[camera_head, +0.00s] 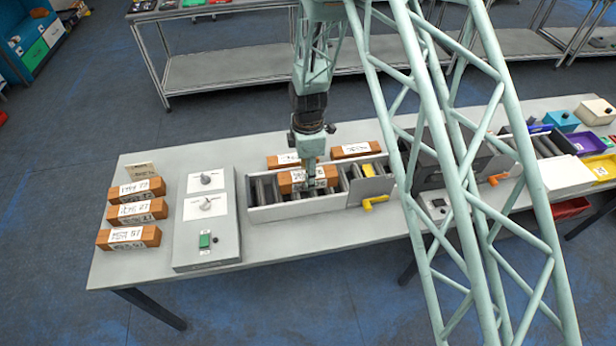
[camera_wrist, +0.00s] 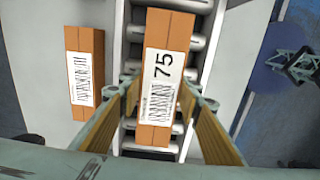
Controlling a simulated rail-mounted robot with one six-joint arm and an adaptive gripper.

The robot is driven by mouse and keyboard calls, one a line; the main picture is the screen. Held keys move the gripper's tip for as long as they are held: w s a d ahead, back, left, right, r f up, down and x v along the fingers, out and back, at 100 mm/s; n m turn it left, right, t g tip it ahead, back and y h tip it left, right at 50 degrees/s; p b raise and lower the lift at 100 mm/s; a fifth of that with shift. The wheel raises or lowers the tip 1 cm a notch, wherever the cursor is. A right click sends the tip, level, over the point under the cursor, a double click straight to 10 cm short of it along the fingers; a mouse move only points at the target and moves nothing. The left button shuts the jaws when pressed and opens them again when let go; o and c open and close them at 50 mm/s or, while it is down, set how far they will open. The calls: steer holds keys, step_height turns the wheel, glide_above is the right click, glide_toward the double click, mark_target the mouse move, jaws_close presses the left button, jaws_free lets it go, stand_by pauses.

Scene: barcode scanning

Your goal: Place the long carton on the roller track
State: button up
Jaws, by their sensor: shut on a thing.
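My gripper (camera_head: 309,172) is shut on a long orange-brown carton (camera_head: 324,177) with a white barcode label, over the left part of the roller track (camera_head: 270,214). In the wrist view the carton (camera_wrist: 168,68) lies between the two fingers (camera_wrist: 160,105), label up and numbered 75. Its length runs along the track, with grey rollers (camera_wrist: 197,43) showing beneath and beside it. I cannot tell whether it touches the rollers.
Two similar cartons (camera_head: 283,161) (camera_head: 356,150) lie behind the track. Several more lie at the table's left, including one carton (camera_head: 137,212). A grey control box (camera_head: 207,254) stands left of the track. A yellow handle (camera_head: 375,202) juts from the track's front. Bare table lies in front.

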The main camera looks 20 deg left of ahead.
steer(key=shift+f, duration=0.15)
steer(key=o, duration=1.1)
steer(key=shift+r, duration=0.25)
steer(key=shift+r+b, duration=0.6)
steer(key=shift+r, duration=5.3)
steer(key=shift+r, duration=0.1)
